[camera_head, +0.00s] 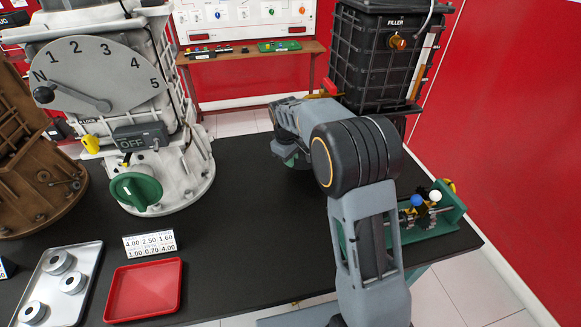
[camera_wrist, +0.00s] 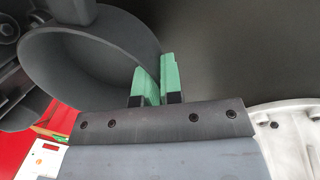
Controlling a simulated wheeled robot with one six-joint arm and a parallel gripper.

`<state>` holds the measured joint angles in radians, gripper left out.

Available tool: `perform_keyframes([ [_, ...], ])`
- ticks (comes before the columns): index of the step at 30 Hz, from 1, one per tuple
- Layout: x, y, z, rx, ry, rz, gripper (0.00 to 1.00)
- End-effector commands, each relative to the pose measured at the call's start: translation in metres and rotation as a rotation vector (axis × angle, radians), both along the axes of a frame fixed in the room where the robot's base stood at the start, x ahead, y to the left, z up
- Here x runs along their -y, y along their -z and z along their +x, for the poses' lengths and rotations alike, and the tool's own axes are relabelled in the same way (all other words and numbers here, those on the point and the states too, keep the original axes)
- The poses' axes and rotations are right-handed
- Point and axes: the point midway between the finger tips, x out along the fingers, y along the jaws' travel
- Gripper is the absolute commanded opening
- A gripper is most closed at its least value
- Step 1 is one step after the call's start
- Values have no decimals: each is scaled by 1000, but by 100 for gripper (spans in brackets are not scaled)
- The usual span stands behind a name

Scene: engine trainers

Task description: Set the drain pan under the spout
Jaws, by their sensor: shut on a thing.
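The drain pan (camera_wrist: 92,72) is a dark grey round pan, seen in the wrist view with its rim running toward my gripper. My gripper (camera_wrist: 160,84) has green fingertips shut on the pan's rim, one on each side of the wall. A dark grey part (camera_wrist: 75,12) shows at the pan's upper edge; I cannot tell whether it is the spout. In the head view, my arm reaches across the bench toward the black tank (camera_head: 380,60) with a brass filler fitting (camera_head: 397,41). The pan cannot be made out clearly there, and no spout is clearly visible.
A pale metal housing (camera_head: 180,165) with a numbered dial and green knob stands on the black bench (camera_head: 245,220). A red tray (camera_head: 145,290), a silver tray (camera_head: 88,262) with rings and a number card (camera_head: 150,245) lie in front. A green fixture (camera_head: 450,208) sits at the right edge.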

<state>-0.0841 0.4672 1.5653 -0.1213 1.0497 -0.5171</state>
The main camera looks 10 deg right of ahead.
Motion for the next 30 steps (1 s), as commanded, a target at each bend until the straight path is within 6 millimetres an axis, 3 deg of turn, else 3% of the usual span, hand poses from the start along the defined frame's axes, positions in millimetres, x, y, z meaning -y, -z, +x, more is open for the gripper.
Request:
perform_keyframes([
  [6,3,8,7,1,1,-1,0],
  [14,4,41,9,-1,0,-1,0],
  [26,4,45,9,1,0,0,0],
  [27,4,44,9,1,0,0,9],
  [30,4,44,9,1,0,1,19],
])
